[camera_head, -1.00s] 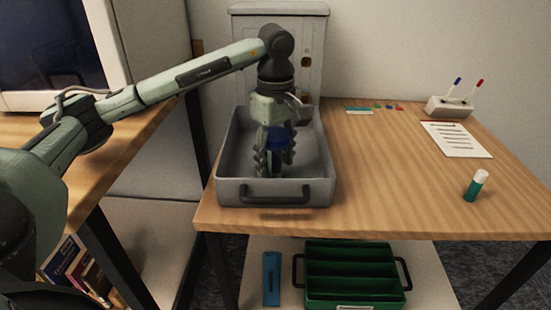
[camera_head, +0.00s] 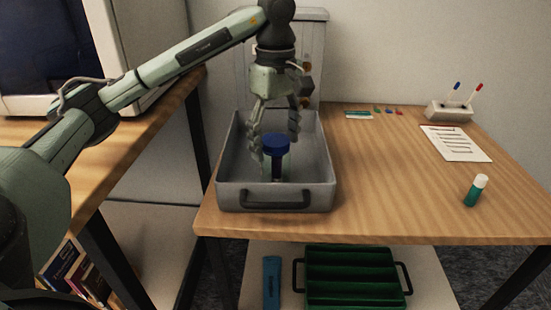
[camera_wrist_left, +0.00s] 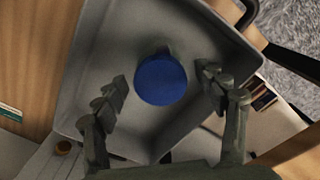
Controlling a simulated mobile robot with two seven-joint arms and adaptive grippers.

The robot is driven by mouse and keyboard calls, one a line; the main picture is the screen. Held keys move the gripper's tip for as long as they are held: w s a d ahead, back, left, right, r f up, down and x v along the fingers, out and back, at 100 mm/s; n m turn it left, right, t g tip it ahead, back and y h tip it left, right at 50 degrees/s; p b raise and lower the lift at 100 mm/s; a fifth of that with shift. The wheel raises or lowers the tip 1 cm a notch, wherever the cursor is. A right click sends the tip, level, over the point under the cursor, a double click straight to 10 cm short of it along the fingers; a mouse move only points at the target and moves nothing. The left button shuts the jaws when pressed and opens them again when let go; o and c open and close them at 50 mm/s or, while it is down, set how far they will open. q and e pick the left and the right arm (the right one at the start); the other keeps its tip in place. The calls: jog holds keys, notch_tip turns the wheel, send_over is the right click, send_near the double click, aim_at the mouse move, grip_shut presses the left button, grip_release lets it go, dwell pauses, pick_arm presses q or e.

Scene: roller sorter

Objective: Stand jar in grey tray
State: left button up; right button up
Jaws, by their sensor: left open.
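The jar (camera_head: 276,160) has a blue lid and a clear body with something dark inside. It stands upright in the grey tray (camera_head: 228,197) on the wooden table. In the left wrist view the blue lid (camera_wrist_left: 161,80) shows from above, with the grey tray (camera_wrist_left: 90,60) around it. My left gripper (camera_head: 275,148) is open above the jar, its fingers spread to either side of the lid. In the left wrist view the gripper's fingers (camera_wrist_left: 163,83) are apart from the lid. My right gripper is not in view.
A green-and-white glue stick (camera_head: 475,190), a paper sheet (camera_head: 456,143) and a pen holder (camera_head: 449,111) are on the table's right. A green tray (camera_head: 353,278) and a blue box (camera_head: 272,282) lie on the shelf below. The table's middle is clear.

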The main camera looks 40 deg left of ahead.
pick_arm(q)
notch_tip(320, 180, up, 3)
jog(key=shift+f, duration=0.15)
notch_tip(320, 180, up, 3)
jog(key=shift+f+p, duration=0.2)
jog(key=shift+p, duration=0.5)
jog(key=shift+r, duration=0.5)
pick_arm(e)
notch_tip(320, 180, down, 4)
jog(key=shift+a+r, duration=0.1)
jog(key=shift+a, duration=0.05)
pick_arm(q)
jog(key=shift+s+f, duration=0.15)
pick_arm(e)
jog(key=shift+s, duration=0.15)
